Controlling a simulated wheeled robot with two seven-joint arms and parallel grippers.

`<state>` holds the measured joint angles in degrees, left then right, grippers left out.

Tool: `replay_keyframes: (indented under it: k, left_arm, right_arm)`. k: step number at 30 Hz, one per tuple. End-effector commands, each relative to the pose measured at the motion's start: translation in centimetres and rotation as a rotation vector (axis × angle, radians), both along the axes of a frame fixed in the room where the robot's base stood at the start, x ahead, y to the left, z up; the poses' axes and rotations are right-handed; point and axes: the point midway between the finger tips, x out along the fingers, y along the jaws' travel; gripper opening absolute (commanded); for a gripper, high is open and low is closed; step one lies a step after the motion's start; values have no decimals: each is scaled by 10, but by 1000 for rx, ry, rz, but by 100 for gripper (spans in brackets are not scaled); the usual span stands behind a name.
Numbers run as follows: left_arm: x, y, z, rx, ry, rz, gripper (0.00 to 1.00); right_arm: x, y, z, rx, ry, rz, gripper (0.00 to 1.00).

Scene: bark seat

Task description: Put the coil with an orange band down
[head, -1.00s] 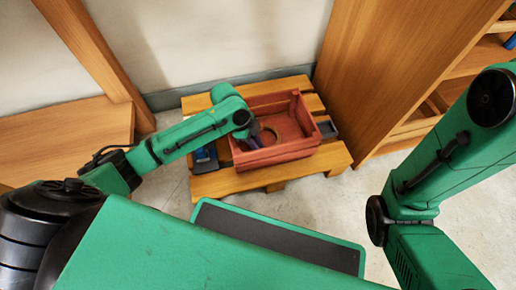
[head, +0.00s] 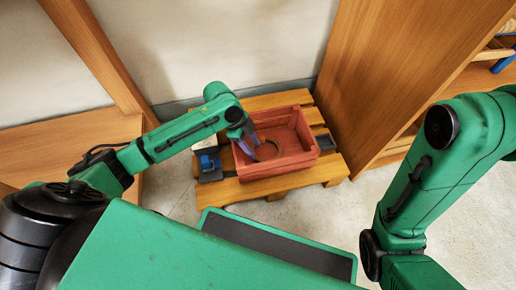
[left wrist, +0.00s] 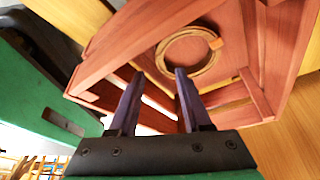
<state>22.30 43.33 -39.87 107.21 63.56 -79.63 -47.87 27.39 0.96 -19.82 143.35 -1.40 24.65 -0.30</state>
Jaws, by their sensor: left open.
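The tan coil (left wrist: 168,40) lies flat on the floor inside a red wooden crate (head: 278,166). Its orange band (left wrist: 215,44) shows on the right side of the ring in the left wrist view. In the head view the coil (head: 275,143) is partly hidden by my left gripper (head: 249,148). That gripper reaches into the crate from the left. My right gripper is out of view.
The crate stands on a wooden pallet (head: 300,184). A blue item in a dark holder (head: 208,163) sits left of the crate, and a dark tray (head: 325,142) right of it. A wooden shelf unit (head: 385,70) rises at the right. Floor is clear in front.

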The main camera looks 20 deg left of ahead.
Motion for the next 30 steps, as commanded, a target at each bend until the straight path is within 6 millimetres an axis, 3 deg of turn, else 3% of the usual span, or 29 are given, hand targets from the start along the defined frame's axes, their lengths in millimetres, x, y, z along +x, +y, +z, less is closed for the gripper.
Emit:
replay_keyframes:
  k: [2, 14, 17, 19, 20, 22, 25, 28, 30]
  left_arm:
    - [-1, 2, 9, -1, 1, 0, 48]
    - [1, 2, 8, -4, -4, 1, 48]
    - [17, -17, 22, -53, -82, 25, 48]
    - [45, -46, 52, -145, -212, 72, 48]
    - [59, -62, 73, -203, -286, 98, 48]
    - [91, -101, 140, -384, -487, 169, 48]
    - [112, -138, 261, -694, -763, 259, 48]
    - [98, -144, 388, -1034, -1008, 311, 48]
    - [66, -131, 471, -1284, -1167, 320, 48]
  right_arm:
    - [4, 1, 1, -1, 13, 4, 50]
    - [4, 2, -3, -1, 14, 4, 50]
    - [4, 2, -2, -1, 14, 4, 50]
    - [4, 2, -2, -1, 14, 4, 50]
    - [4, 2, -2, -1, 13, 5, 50]
    - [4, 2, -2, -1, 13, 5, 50]
    - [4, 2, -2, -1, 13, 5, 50]
    - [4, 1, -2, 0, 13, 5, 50]
    - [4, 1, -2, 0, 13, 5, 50]
